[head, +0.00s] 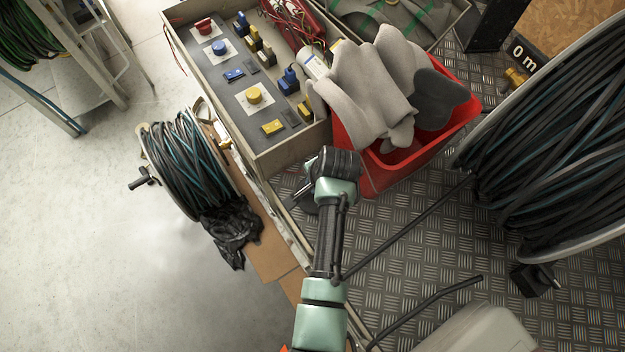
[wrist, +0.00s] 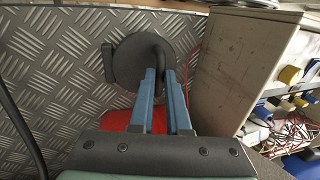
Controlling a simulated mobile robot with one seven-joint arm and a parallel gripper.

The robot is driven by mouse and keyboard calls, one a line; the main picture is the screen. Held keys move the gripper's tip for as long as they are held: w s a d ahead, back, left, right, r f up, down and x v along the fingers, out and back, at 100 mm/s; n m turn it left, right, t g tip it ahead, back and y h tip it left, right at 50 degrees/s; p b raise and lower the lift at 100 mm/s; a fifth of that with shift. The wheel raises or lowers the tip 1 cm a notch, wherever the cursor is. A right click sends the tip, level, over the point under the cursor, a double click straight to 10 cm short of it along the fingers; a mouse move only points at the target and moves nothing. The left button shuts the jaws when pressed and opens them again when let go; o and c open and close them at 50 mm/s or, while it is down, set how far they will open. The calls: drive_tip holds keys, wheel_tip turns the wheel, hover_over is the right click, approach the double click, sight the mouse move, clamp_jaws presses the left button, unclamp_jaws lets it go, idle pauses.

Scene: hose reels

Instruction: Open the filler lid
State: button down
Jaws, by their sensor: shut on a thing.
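The filler lid (wrist: 133,68) is a dark grey disc with a curved handle (wrist: 160,43), at the top centre of the wrist view. A small dark block at its left edge looks like a hinge. It appears to lie against the tread plate; I cannot tell whether it is raised at all. My gripper (wrist: 160,72) has its two blue fingers closed on the handle. In the head view my wrist hides most of the lid and the fingertips.
A red bin (head: 370,172) with grey gloves stands close beside my wrist. A grey parts box (head: 295,152) with switches is behind it. Hose reels stand left (head: 185,165) and right (head: 560,150). A black hose (head: 425,305) crosses the tread plate.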

drive_tip(key=shift+s+d+r+t+y+p, duration=0.45)
drive_tip(key=shift+s+d+t+y, duration=0.2)
drive_tip(key=shift+s+t, duration=0.35)
drive_tip(key=shift+s+d+r+t+y+b, duration=0.15)
drive_tip(key=shift+s+d+t+y+b, duration=0.35)
drive_tip(key=shift+t, duration=0.4)
drive_tip(key=shift+s+d+t+y+b, duration=0.3)
drive_tip(key=shift+s+t+y+b, duration=0.35)
drive_tip(key=shift+b, duration=0.4)
drive_tip(key=s+t+b, duration=0.1)
drive_tip(key=b, duration=0.2)
drive_tip(key=d+t+y+b, duration=0.1)
drive_tip(key=b, duration=0.1)
drive_tip(key=s+d+f+t+y+b, duration=0.1)
drive_tip(key=t+b, duration=0.1)
drive_tip(key=b, duration=0.1)
drive_tip(key=shift+s+b, duration=0.3)
drive_tip(key=s+t+y+b, duration=0.1)
drive_tip(key=b, duration=0.1)
drive_tip(key=s+d+t+y+b, duration=0.1)
drive_tip(key=b, duration=0.2)
drive_tip(key=shift+d+f+t, duration=0.1)
drive_tip(key=shift+f+t, duration=0.1)
drive_tip(key=shift+t, duration=0.15)
drive_tip(key=shift+s+d+f+b, duration=0.2)
drive_tip(key=shift+s+b, duration=0.2)
drive_tip(key=shift+b, duration=0.25)
